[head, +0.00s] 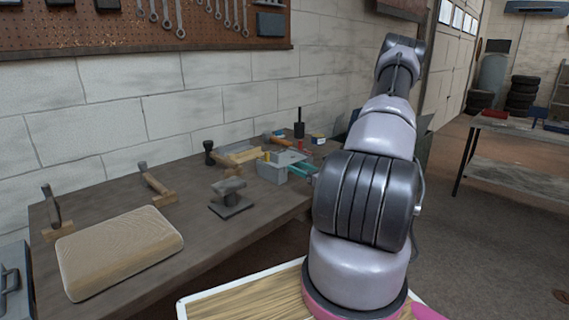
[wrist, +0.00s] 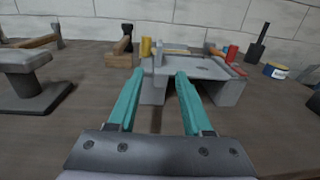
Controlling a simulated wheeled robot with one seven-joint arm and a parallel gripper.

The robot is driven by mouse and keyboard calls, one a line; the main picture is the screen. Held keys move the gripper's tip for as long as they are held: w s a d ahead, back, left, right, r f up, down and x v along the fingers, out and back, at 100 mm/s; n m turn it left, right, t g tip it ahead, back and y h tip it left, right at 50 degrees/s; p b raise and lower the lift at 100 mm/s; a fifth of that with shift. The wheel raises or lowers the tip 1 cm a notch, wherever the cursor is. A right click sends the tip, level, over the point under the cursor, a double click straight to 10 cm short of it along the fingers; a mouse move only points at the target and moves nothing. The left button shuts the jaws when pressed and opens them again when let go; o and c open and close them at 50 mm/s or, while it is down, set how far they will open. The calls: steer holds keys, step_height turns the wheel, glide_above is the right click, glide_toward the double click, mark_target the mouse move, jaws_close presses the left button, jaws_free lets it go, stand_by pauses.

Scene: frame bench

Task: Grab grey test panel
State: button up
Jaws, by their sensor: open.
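A grey flat panel (wrist: 205,68) with a small dark oval mark lies across the top of a grey block-like stand (wrist: 230,93) in the wrist view. I cannot tell for certain where panel and stand divide. In the head view the grey stand (head: 272,173) is at the right part of the bench, partly hidden by my gripper. My gripper (wrist: 160,74) has two teal fingers, apart and empty, pointing at the stand's front. It also shows as a bit of teal beside the stand in the head view (head: 303,168). Contact cannot be told.
A yellow peg (wrist: 146,47) and a red peg (wrist: 232,53) stand by the grey stand. A dark pedestal block (wrist: 28,80) is at left. The wall is close behind.

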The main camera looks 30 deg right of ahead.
mark_target(280, 165)
steer(key=x, duration=0.4)
steer(key=shift+w+a, duration=0.15)
steer(key=shift+w, duration=0.25)
steer(key=shift+r+x, duration=0.25)
steer(key=shift+x, duration=1.15)
steer(key=shift+r+x, duration=0.2)
steer(key=shift+x, duration=1.15)
jaws_close()
